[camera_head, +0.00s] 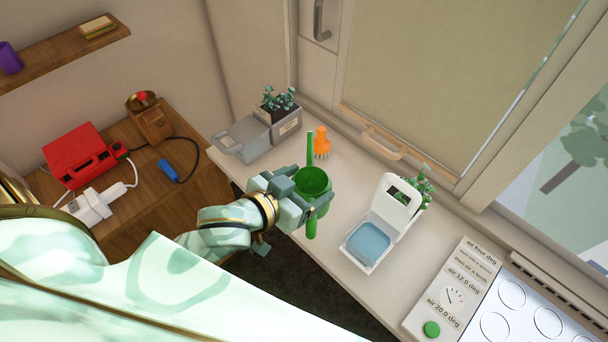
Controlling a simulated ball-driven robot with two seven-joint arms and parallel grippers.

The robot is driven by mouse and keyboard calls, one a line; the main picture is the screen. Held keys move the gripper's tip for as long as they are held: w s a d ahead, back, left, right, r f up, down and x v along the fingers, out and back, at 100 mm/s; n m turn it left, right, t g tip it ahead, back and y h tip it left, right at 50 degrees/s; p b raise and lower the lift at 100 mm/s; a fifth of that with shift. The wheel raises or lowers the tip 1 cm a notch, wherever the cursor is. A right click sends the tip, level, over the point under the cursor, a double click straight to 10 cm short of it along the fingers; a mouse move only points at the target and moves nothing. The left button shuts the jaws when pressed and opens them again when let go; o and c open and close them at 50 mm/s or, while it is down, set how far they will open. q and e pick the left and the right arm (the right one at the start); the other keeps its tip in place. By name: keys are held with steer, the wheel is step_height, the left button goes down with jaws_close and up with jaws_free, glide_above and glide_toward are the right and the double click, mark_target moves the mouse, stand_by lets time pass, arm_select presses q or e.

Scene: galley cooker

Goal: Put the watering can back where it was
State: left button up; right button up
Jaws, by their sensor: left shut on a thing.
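A green watering can (314,181) with a tall thin green part rising above it is in the middle of the camera_head view. My left gripper (298,196) is shut on the watering can and holds it over the near edge of the narrow counter (337,232). The fingers and wrist cover part of the can's left side. I cannot tell whether the can touches the counter. My right gripper is not in view.
An orange bottle-like object (321,143) stands behind the can. Left of it are a grey tray (246,139) and planter (284,121). Right are a white container with a blue inside (369,243) and a control panel (452,297). A wooden desk (185,198) holds a red device (84,155).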

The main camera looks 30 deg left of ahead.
arm_select(q)
steer(key=shift+w+a+f+b, duration=0.65)
steer(key=shift+w+a+f, duration=0.4)
steer(key=shift+w+f, duration=0.9)
steer(key=shift+w+a+f+b, duration=0.6)
steer(key=shift+w+a+f, duration=0.5)
steer(key=shift+w+f, duration=0.85)
steer(key=shift+w+a+f+b, duration=0.65)
steer(key=shift+w+a+f, duration=0.4)
steer(key=shift+w+f, duration=0.9)
steer(key=shift+s+f, duration=0.35)
steer(key=shift+f, duration=0.15)
steer(key=o, duration=1.2)
steer(key=shift+s+r, duration=0.2)
steer(key=shift+s, duration=0.1)
steer(key=p+v, duration=0.2)
steer(key=v, duration=0.9)
steer(key=shift+s+r, duration=0.2)
